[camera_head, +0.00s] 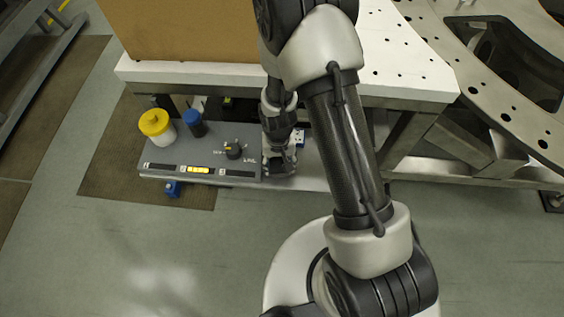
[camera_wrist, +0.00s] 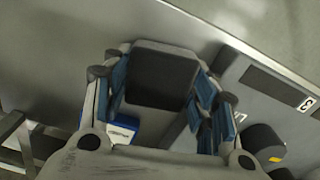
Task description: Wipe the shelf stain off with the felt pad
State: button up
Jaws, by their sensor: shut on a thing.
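My gripper (camera_head: 279,168) is low at the right end of the grey control panel, over the shelf (camera_head: 313,178). In the wrist view, its blue-lined fingers (camera_wrist: 160,95) are shut on a dark, square-faced block, which looks like the felt pad (camera_wrist: 162,75). I cannot tell whether the pad touches the shelf. The grey shelf surface (camera_wrist: 60,55) also shows in the wrist view. I cannot make out a stain in either view; the gripper and arm hide part of the shelf.
A yellow-lidded jar (camera_head: 157,127) and a blue-capped bottle (camera_head: 194,123) stand there. A blue-and-white box (camera_head: 299,137) is behind the gripper. The white tabletop (camera_head: 190,73) overhangs the shelf.

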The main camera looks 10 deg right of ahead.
jog(key=shift+w+d+r, duration=0.15)
jog(key=shift+d+r, duration=0.1)
jog(key=shift+r, duration=0.05)
jog(key=shift+s+d+f, duration=0.1)
jog(key=shift+s+d, duration=0.15)
jog(key=shift+d, duration=0.45)
jog(key=shift+s+d+f, duration=0.1)
jog(key=shift+s+d, duration=0.15)
jog(key=shift+d, duration=0.5)
jog(key=shift+s+d+f, duration=0.1)
jog(key=shift+s+d, duration=0.15)
jog(key=shift+d, duration=0.45)
jog(key=shift+r, duration=0.15)
jog(key=shift+r+p, duration=2.1)
jog(key=shift+r, duration=0.8)
notch_tip(320, 180, up, 3)
jog(key=shift+p, duration=1.05)
